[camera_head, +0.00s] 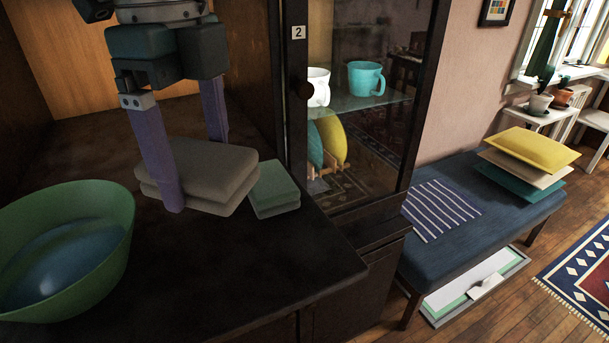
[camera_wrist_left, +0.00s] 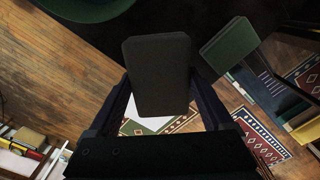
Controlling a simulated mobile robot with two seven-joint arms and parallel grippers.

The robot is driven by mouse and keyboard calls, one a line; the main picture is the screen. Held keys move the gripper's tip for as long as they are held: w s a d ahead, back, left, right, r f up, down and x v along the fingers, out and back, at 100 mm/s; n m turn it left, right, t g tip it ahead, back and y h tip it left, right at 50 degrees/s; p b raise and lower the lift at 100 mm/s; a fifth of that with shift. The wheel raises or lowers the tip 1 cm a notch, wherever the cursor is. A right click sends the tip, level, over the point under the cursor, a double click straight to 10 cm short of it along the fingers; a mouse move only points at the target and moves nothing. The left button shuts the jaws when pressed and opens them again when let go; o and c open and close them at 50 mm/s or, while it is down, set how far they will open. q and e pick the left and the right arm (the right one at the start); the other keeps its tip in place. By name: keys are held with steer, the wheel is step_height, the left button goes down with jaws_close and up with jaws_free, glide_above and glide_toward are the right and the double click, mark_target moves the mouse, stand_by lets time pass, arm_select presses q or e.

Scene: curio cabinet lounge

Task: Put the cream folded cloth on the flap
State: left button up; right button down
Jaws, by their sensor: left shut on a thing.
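The cream folded cloth (camera_head: 222,178) looks grey-beige in the shade, a thick two-layer pad. My left gripper (camera_head: 194,172) points down and is shut on it, one finger along its near side, the other partly hidden behind it. In the left wrist view the cloth (camera_wrist_left: 160,75) looks dark and sits between the fingers. The dark flap (camera_head: 250,265) lies below it; I cannot tell whether the cloth touches the flap. My right gripper is in neither view.
A green folded cloth (camera_head: 273,190) lies on the flap close to the cream cloth's right. A green bowl (camera_head: 105,225) stands at the left. A glass-doored cabinet (camera_head: 350,120) rises at the right. The flap's front is bare.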

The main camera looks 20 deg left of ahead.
mark_target(224, 262)
arm_select(q)
step_height(224, 262, down, 12)
steer(key=shift+r, duration=0.15)
stand_by(0.3)
steer(key=o, duration=1)
steer(key=shift+c, duration=0.2)
